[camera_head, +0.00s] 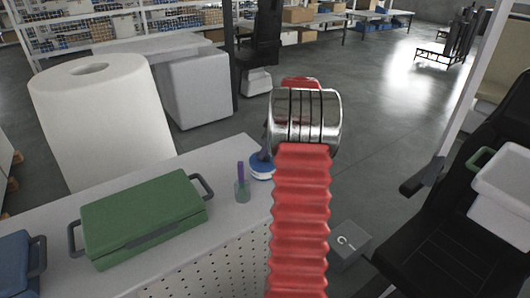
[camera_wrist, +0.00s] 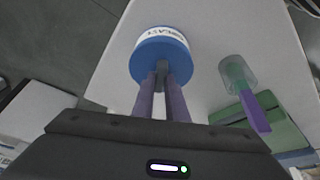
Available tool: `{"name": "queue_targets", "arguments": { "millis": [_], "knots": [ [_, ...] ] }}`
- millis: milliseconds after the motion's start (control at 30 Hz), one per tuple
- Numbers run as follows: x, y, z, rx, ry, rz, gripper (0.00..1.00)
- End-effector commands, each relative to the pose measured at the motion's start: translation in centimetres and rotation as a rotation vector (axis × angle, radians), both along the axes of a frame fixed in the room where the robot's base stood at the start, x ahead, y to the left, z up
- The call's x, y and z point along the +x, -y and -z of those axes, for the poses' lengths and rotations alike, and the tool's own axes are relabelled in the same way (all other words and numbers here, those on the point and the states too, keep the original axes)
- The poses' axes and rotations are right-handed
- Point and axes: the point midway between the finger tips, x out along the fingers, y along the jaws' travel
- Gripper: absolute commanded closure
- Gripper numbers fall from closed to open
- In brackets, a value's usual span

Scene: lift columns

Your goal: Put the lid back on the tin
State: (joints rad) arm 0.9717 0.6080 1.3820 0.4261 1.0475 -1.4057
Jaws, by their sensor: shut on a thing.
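The tin (camera_wrist: 160,34) has a white label band with dark print. It stands near the end of the light worktop, and in the head view it shows as a small blue and white round thing (camera_head: 262,172). The blue lid (camera_wrist: 150,66) is a round disc with a dark grey knob. My gripper (camera_wrist: 163,86) has two purple fingers, shut on the knob. The lid lines up with the tin, touching or very close; I cannot tell whether it is fully seated. In the head view my arm hides most of the gripper.
A clear greenish cup (camera_head: 242,191) with a purple stick stands beside the tin. A green case (camera_head: 145,215) and a blue case (camera_head: 18,265) lie on the worktop (camera_head: 215,160). A big white roll (camera_head: 100,125) stands behind. The worktop's edge is close to the tin.

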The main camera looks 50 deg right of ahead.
Motion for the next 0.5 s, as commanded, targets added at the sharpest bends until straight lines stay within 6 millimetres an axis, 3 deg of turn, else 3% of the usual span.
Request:
{"name": "queue_targets", "arguments": {
  "millis": [333, 367, 500],
  "knots": [
    [0.00, 0.01, 0.03, 0.000, 0.000, 0.000, 1.00],
    [0.00, 0.01, 0.03, 0.000, 0.000, 0.000, 0.87],
    [0.00, 0.00, 0.03, 0.000, 0.000, 0.000, 0.77]
  ]
}}
